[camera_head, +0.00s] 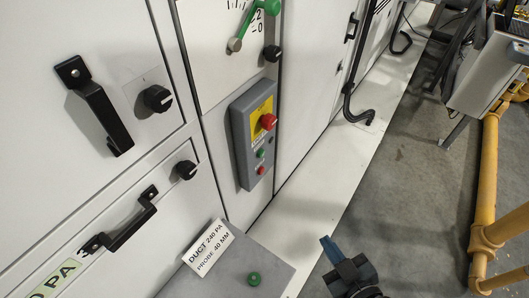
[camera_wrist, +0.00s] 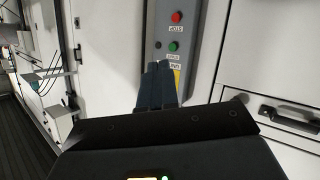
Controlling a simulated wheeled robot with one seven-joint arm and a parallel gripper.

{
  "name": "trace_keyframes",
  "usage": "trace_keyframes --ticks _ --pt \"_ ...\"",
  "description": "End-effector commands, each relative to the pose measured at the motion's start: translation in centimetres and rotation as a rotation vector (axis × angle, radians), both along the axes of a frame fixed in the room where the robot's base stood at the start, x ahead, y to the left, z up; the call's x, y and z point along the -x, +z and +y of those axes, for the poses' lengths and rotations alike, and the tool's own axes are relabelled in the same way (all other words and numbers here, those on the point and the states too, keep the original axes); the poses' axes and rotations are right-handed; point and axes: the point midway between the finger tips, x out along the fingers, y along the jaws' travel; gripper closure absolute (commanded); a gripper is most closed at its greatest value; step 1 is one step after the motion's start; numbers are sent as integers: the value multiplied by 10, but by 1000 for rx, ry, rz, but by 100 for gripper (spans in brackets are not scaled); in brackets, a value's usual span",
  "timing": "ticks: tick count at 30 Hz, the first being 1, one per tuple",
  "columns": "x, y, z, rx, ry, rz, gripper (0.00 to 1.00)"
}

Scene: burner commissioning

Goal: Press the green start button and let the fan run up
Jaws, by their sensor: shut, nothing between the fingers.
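The grey control box (camera_head: 243,148) on the white cabinet front has a yellow plate with a red mushroom knob (camera_head: 268,121). Below the knob are a green button (camera_head: 261,153) and a small red button (camera_head: 262,170). In the wrist view the box is upside down, with the green button (camera_wrist: 173,46) just beyond my fingertips and the red button (camera_wrist: 176,17), labelled STOP, farther up. My gripper (camera_head: 325,240) is shut and empty. In the head view it is to the lower right of the box and apart from it. It also shows in the wrist view (camera_wrist: 157,67).
A grey box (camera_head: 240,262) with another green knob (camera_head: 254,279) and a pressure label (camera_head: 208,248) stands low in front. Black handles (camera_head: 100,112) and knobs stick out of the cabinet. Yellow pipes (camera_head: 487,170) run at right. Grey floor (camera_head: 410,170) between is open.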

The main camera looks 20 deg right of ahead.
Motion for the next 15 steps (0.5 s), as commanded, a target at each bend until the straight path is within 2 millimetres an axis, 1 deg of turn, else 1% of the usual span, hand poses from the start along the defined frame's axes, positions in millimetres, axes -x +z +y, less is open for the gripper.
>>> trace_keyframes --ticks 1,5,6,12,15 --pt "-20 -4 -2 16 -3 -4 100" --pt "-62 -17 -7 60 -13 -1 100" --pt "-75 -19 -9 73 -17 -1 100" --pt "-142 -25 -18 139 -41 -3 100" --pt "-169 -24 -22 166 -51 -6 100"
